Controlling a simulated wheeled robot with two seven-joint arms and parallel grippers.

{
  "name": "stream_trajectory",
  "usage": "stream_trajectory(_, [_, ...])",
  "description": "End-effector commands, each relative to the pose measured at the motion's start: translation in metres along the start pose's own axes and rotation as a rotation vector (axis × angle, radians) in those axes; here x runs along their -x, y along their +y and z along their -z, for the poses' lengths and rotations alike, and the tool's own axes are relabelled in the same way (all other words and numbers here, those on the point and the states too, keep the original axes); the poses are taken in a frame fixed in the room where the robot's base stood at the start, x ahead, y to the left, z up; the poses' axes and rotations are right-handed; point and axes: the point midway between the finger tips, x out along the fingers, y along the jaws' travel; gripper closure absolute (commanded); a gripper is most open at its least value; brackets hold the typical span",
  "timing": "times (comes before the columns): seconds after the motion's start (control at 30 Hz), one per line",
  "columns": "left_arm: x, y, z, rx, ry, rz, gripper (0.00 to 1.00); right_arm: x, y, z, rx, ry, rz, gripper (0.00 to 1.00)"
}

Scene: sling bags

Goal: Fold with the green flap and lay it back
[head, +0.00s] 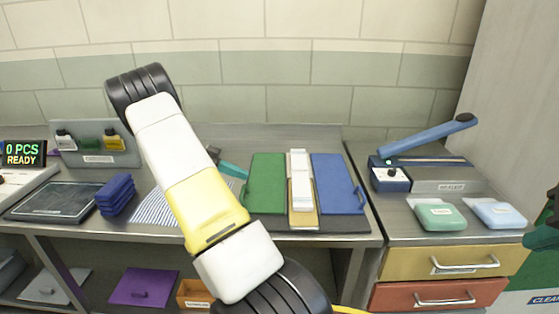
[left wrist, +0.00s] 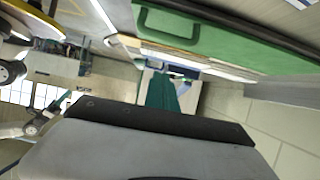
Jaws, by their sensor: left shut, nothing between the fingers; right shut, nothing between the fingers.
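The green flap (head: 265,185) lies flat on the left side of the folding board, its handle on the left edge. It also shows in the left wrist view (left wrist: 235,35), with its handle (left wrist: 170,24). A pale strip (head: 301,172) lies along the board's middle, and the blue flap (head: 338,182) lies flat on the right. My left gripper (head: 242,173) is shut and empty by the green flap's left edge, partly behind my arm; its teal fingers show in the left wrist view (left wrist: 165,94). My right gripper (head: 540,238) is shut at the right edge, partly cut off.
Folded blue items (head: 117,194) and a striped mat (head: 152,208) lie to the left. A sealer (head: 430,150) with a raised blue arm stands on the right counter, with green (head: 440,214) and light blue (head: 496,213) packs before it. My left arm hides part of the table.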

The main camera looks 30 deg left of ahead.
Motion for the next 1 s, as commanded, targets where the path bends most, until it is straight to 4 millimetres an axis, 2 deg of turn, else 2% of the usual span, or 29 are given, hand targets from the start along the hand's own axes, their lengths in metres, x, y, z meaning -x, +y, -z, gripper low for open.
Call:
stream_trajectory(0.2, [0.003,-0.001,-0.03,0.002,-0.002,0.0,1.0,0.0,0.0,0.0,0.0,0.0,0.0,1.0])
stream_trajectory(0.4, [0.003,-0.001,-0.048,0.001,-0.005,-0.001,1.0,0.0,0.0,0.0,0.0,0.0,0.0,1.0])
stream_trajectory(0.6, [0.002,-0.001,-0.057,0.001,-0.004,-0.001,1.0,0.0,0.0,0.0,0.0,0.0,0.0,1.0])
stream_trajectory(1.0, [0.001,-0.001,-0.059,0.001,-0.006,-0.002,1.0,0.0,0.0,0.0,0.0,0.0,0.0,1.0])
